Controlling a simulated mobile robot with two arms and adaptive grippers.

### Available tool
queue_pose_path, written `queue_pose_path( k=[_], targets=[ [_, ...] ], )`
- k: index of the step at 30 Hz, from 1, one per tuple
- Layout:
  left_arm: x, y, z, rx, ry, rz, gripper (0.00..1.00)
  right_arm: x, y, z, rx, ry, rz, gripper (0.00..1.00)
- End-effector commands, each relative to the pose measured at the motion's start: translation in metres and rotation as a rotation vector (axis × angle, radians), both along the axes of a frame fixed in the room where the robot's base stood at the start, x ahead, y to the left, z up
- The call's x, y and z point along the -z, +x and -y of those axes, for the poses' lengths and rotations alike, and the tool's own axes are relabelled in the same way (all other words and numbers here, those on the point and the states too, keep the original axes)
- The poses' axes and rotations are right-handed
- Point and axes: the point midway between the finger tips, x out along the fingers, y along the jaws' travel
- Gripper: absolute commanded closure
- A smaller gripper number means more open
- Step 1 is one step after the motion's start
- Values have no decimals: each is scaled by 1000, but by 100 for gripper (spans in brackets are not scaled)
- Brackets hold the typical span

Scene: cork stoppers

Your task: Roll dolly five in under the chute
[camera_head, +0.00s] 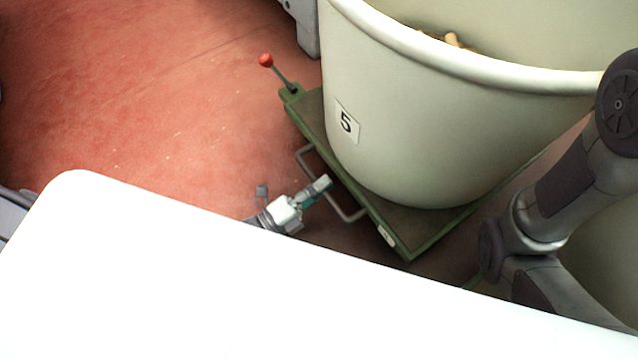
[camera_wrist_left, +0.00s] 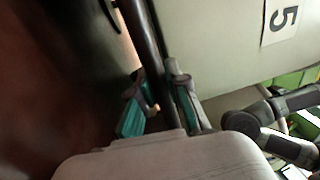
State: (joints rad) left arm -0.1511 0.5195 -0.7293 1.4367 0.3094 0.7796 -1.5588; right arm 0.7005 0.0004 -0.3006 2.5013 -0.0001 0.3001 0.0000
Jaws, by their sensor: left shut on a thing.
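Dolly five is a green wheeled platform (camera_head: 408,243) on the red floor. It carries a large cream tub (camera_head: 430,130) with a white "5" label (camera_head: 346,121); the label also shows in the left wrist view (camera_wrist_left: 282,20). A grey loop handle (camera_head: 352,214) sticks out from the dolly's near left side. A lever with a red knob (camera_head: 266,60) stands at its left corner. My left gripper (camera_head: 322,186) is at the handle. In the left wrist view its teal-padded fingers are shut around the dark handle bar (camera_wrist_left: 148,40). My right gripper is out of view.
Some corks (camera_head: 452,40) show inside the tub. A grey metal post (camera_head: 304,28) stands close behind the dolly at the top. Another pale rounded surface (camera_head: 605,235) is partly hidden behind my right arm. The red floor (camera_head: 150,110) on the left is clear.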

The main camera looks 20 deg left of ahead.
Motion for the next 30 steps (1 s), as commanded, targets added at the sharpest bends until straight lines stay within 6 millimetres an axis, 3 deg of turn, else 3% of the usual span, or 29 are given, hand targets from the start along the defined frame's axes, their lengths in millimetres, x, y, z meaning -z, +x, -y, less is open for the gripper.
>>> queue_pose_path(
  k=[9, 19, 20, 24, 30],
  targets=[
    [1, 31, 25, 0, 0, -1, 100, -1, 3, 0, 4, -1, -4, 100],
    [1, 35, 27, -1, 2, -4, 100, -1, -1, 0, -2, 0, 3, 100],
    [1, 35, 27, -1, 1, -3, 82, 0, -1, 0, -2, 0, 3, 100],
    [1, 35, 26, -1, 2, -2, 59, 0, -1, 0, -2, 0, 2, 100],
    [1, 34, 26, 0, 0, -2, 59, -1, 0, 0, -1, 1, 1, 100]
  ],
)
